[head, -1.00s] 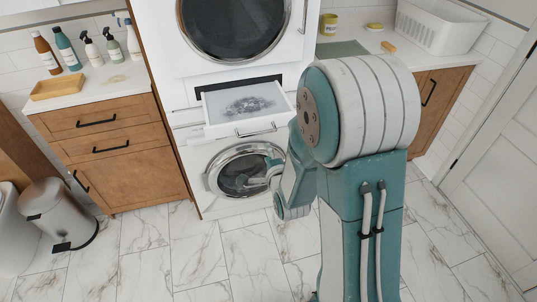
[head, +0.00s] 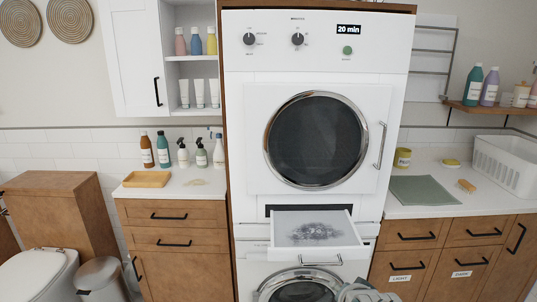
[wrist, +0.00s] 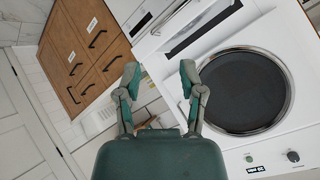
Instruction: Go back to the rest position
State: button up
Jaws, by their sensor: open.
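My gripper (wrist: 159,76) is open and empty in the wrist view, its two green-tipped fingers spread apart. In that tilted view the round dark dryer door (wrist: 245,90) lies to the right of the fingers. In the head view only a grey part of my arm or gripper shows at the bottom edge, in front of the lower washer. The white dryer (head: 320,75) stands in the middle with its round door shut. Below it a drawer (head: 340,252) is pulled out, with a grey patch of lint on its screen.
The lower washer (head: 265,275) is partly cut off. A left counter (head: 215,190) holds bottles and a wooden tray (head: 147,179). The right counter (head: 400,208) holds a green cloth (head: 424,190) and a white basket (head: 505,165). A bin (head: 100,275) and toilet stand at lower left.

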jog(key=s+r+n+g, duration=0.2)
jog(key=s+n, duration=0.2)
jog(key=s, duration=0.4)
jog(key=s+r+n+g, duration=0.2)
jog(key=s+r+n, duration=0.1)
jog(key=s, duration=0.5)
jog(key=shift+s+a+r+n+g, duration=0.2)
jog(key=shift+s+r+n+g, duration=0.15)
jog(key=shift+n, duration=0.25)
